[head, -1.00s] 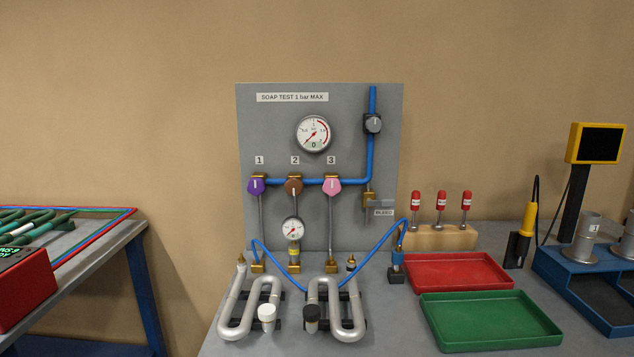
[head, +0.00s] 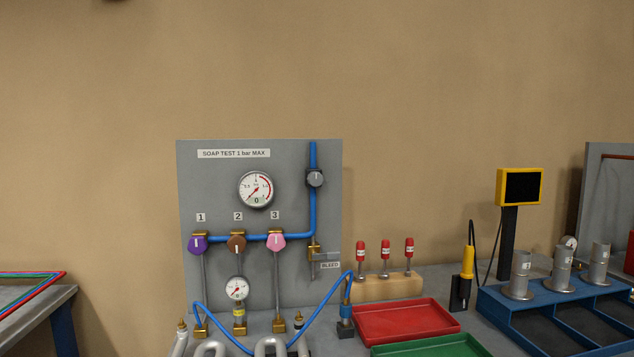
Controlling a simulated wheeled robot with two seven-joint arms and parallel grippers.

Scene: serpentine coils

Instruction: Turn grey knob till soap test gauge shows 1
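The grey knob (head: 315,178) sits on the blue pipe at the upper right of the grey soap test panel (head: 210,175). The soap test gauge (head: 256,189) is a round white dial left of the knob, with a red arc on its right side. Its small green readout shows 0. The panel's label reads "SOAP TEST 1 bar MAX". Neither of my grippers shows in the head view.
Purple (head: 198,245), brown (head: 237,243) and pink (head: 276,242) knobs numbered 1 to 3 line the lower blue pipe. A smaller gauge (head: 237,288) hangs below. A red tray (head: 405,322), red-capped tools and a blue rack (head: 490,300) stand right. Space before the grey knob is clear.

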